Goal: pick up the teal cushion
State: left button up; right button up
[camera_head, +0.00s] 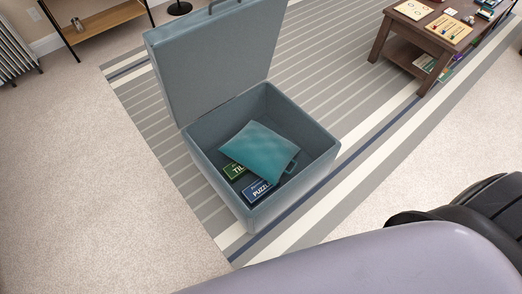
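The teal cushion (260,150) lies inside an open grey-blue storage box (315,132), tilted over the other things in it. A green game box (234,171) and a dark blue puzzle box (256,190) lie partly under or beside its near edge. The hinged lid (215,60) of the storage box stands up at the back left. A pale lilac and black part of my own body fills the lower right. Neither of my grippers shows in the head view.
The box stands on a grey striped rug (330,65) over beige carpet (80,200). A dark wooden table (400,48) with games on it is at the upper right. A radiator (14,50) and a wooden shelf (100,22) are at the upper left. The carpet left of the box is clear.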

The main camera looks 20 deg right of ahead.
aim_at(257, 148)
jog(key=i+j, duration=0.15)
jog(key=j, duration=0.25)
jog(key=i+j, duration=0.15)
jog(key=j, duration=0.2)
jog(key=i+j+u, duration=0.1)
jog(key=j, duration=0.3)
